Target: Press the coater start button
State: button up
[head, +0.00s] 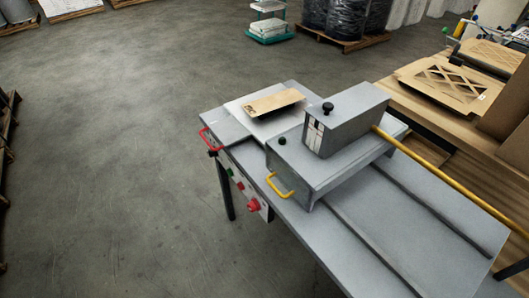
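The coater (335,175) is a grey machine on a grey metal table, with a boxy upper housing and a black knob on top. A control panel (244,192) is on the table's front left side. On it are a small green button (230,172), a small red one (240,186) and a larger red knob (253,205). No label is readable, so I cannot tell for sure which is the start button; the green one stands at the panel's upper left end. A dark round knob (282,141) is on the coater's lower housing. My gripper is not in view.
A red handle (209,139) and a yellow handle (280,187) stick out near the panel. A tan board (273,102) lies on the table's far end. A wooden bench (440,115) with cardboard pieces stands at right. The concrete floor (120,170) at left is clear.

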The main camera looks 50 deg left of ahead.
aim_at(230, 172)
jog(key=j+u, duration=0.35)
jog(key=i+j+u, duration=0.1)
jog(key=u, duration=0.3)
jog(key=i+j+u, duration=0.1)
jog(key=j+u, duration=0.25)
jog(key=k+u, duration=0.15)
jog(key=u, duration=0.15)
